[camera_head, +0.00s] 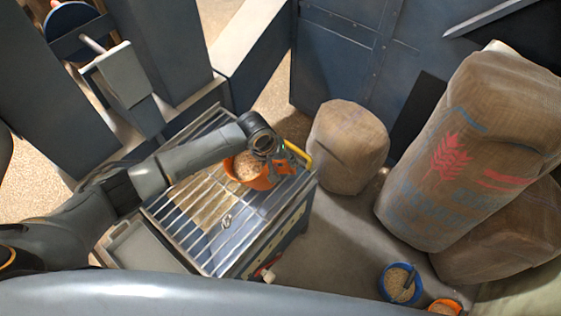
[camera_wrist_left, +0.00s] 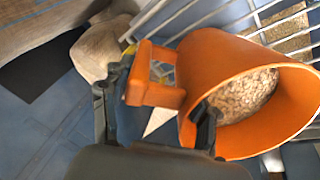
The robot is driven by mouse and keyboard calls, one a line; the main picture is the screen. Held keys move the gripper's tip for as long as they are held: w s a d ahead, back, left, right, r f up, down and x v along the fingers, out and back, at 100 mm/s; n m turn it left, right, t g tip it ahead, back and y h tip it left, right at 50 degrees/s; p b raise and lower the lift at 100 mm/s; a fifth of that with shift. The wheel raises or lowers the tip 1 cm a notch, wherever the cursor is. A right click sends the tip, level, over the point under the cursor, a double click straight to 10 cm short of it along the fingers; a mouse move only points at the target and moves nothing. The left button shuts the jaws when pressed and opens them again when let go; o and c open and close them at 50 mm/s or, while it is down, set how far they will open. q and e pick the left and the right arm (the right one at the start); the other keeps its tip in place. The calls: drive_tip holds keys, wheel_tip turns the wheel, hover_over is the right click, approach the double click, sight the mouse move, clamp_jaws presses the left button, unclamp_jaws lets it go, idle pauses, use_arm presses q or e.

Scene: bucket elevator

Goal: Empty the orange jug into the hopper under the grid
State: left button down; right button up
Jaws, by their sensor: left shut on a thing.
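The orange jug (camera_head: 262,182) is above the grid (camera_head: 180,205) of the hopper, near its far right part, and holds pale grain. In the left wrist view the jug (camera_wrist_left: 205,65) is large and looks tilted, its mouth facing right, with grain (camera_wrist_left: 240,98) inside. My left gripper (camera_head: 277,160) is shut on the jug's handle (camera_wrist_left: 158,80). Tan material shows beneath some bars of the grid. I cannot tell the jug's exact height above the bars. My right gripper is not in view.
Full sacks (camera_head: 455,150) and a smaller sack (camera_head: 347,147) stand right of the hopper. A blue bucket of grain (camera_head: 400,283) and an orange container (camera_head: 444,307) are on the floor at lower right. Blue-grey machine panels stand behind.

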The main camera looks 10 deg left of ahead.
sight(267, 166)
use_arm(q)
drive_tip(key=shift+s+a+r+t+h+b, duration=0.35)
drive_tip(key=shift+r+t+h+b, duration=0.2)
drive_tip(key=shift+t+h+b, duration=0.25)
drive_tip(key=b, duration=0.2)
drive_tip(key=t+h+b, duration=0.1)
drive_tip(key=shift+s+a+r+b, duration=0.2)
drive_tip(key=shift+r+b, duration=0.1)
drive_tip(key=shift+b, duration=0.1)
drive_tip(key=shift+s+a+f+t+h, duration=0.2)
drive_tip(key=shift+s+t+h, duration=0.1)
drive_tip(key=shift+t, duration=0.2)
drive_tip(key=s+a+t+h+b, duration=0.1)
drive_tip(key=t+h+b, duration=0.1)
drive_tip(key=b, duration=0.1)
drive_tip(key=shift+s+a+r, duration=0.1)
drive_tip(key=shift+s+a, duration=0.05)
drive_tip(key=shift+s, duration=0.05)
drive_tip(key=shift+t, duration=0.3)
drive_tip(key=shift+b, duration=0.35)
